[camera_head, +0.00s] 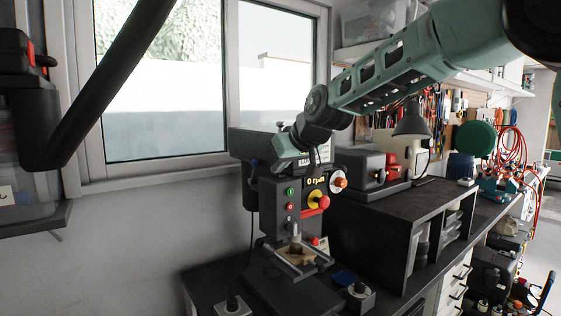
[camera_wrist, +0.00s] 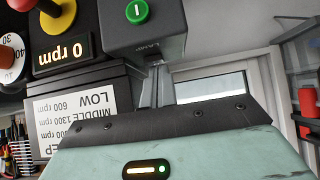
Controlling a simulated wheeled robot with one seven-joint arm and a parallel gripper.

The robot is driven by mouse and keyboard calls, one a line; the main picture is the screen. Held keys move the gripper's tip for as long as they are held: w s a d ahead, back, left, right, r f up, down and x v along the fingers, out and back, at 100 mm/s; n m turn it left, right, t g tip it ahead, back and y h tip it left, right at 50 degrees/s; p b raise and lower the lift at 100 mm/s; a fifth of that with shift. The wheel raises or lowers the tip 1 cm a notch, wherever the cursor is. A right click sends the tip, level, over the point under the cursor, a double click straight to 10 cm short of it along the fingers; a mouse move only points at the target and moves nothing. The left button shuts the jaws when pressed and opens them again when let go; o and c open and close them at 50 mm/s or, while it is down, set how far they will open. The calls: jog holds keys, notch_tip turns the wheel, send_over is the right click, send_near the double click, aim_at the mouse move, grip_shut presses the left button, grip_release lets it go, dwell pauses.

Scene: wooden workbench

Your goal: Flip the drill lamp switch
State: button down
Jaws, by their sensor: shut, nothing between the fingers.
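The drill press (camera_head: 270,215) stands on the bench, with a dark control box carrying a green button (camera_head: 290,191), also large in the wrist view (camera_wrist: 137,12). The wrist view is upside down. It shows a LAMP label (camera_wrist: 147,47) on the box face turned toward my gripper. The lamp switch itself cannot be made out. My gripper (camera_head: 287,162) is shut and empty, close above the control box. In the wrist view a narrow grey piece (camera_wrist: 161,90), seemingly my fingers, reaches toward the LAMP face; whether it touches is unclear.
A 0 rpm display (camera_head: 316,181), yellow knob with red handle (camera_head: 317,200) and orange-tipped white dial (camera_head: 339,181) sit right of the button. A speed label (camera_wrist: 85,115) is close to my gripper. A window (camera_head: 170,90) is behind; a dark shelf unit (camera_head: 385,210) stands at right.

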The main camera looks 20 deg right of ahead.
jog(key=shift+w+a+r+p, duration=0.15)
jog(key=shift+w+r+p, duration=0.2)
jog(key=shift+w+p, duration=0.25)
jog(key=shift+r, duration=0.15)
notch_tip(320, 180, up, 4)
jog(key=p, duration=0.3)
jog(key=shift+w+r, duration=0.1)
jog(key=shift+s+r, duration=0.2)
jog(key=shift+r, duration=0.05)
jog(key=w+r+b+v, duration=0.1)
jog(key=b+v, duration=0.3)
jog(key=v, duration=0.4)
jog(key=shift+s+r, duration=0.2)
jog(key=shift+r, duration=0.1)
